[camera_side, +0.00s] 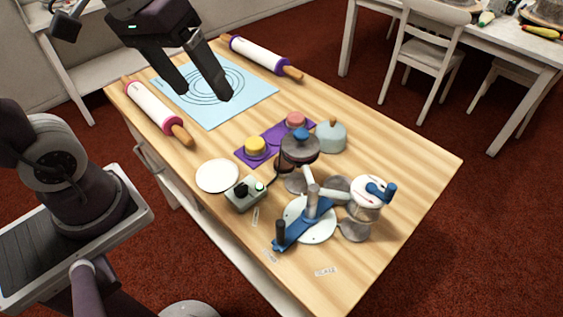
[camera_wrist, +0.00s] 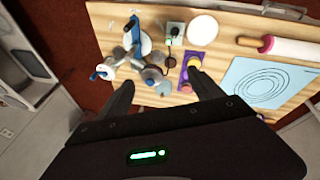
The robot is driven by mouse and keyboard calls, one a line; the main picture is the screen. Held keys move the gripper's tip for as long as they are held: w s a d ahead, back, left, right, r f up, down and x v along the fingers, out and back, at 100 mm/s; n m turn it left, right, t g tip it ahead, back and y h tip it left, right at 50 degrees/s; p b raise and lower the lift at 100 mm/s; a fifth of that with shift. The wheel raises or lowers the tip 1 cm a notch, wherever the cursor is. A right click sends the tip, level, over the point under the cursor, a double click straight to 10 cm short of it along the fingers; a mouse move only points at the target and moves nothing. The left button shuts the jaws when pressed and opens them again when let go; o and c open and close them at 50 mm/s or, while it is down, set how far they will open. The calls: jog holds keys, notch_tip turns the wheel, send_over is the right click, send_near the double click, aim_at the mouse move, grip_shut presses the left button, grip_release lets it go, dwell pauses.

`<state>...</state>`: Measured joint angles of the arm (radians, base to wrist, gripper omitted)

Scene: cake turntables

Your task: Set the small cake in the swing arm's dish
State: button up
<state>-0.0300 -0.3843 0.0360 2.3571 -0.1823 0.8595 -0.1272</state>
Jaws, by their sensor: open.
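Two small round cakes, a yellow one (camera_side: 255,146) and a pink one (camera_side: 296,119), sit on a purple mat (camera_side: 272,143) mid-table. The yellow cake (camera_wrist: 195,62) also shows in the wrist view. A blue bar (camera_side: 300,228) with upright posts crosses a white disc (camera_side: 322,232). Grey round dishes, one of them at the front (camera_side: 355,230), sit around it; I cannot tell which is the swing arm's dish. My gripper (camera_side: 203,92) is open and empty, high above the blue pastry sheet, apart from both cakes. In the wrist view my fingers (camera_wrist: 163,92) are spread.
A dark round stand with a blue knob (camera_side: 300,147) and a grey-blue domed cylinder (camera_side: 331,136) stand beside the cakes. A white drum with a blue crank (camera_side: 367,191), control box (camera_side: 246,194) and white plate (camera_side: 217,176) are nearby. Rolling pins flank the blue sheet (camera_side: 208,115). The table's right side is clear.

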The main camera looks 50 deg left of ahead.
jog(key=w+f+n+g+h, duration=0.2)
jog(key=w+f+n, duration=0.35)
jog(key=w, duration=0.45)
jog(key=n+g, duration=0.1)
jog(key=n, duration=0.4)
send_over(283, 160)
jog(key=s+a, duration=0.1)
notch_tip(283, 160, down, 10)
jog(key=f+n, duration=0.1)
jog(key=f, duration=0.4)
jog(key=f+n, duration=0.1)
jog(key=f, duration=0.5)
jog(key=w+f+n+g+h, duration=0.1)
jog(key=f, duration=0.4)
jog(key=shift+d+f, duration=0.3)
jog(key=shift+d, duration=0.1)
jog(key=shift+r, duration=0.1)
jog(key=c, duration=1.6)
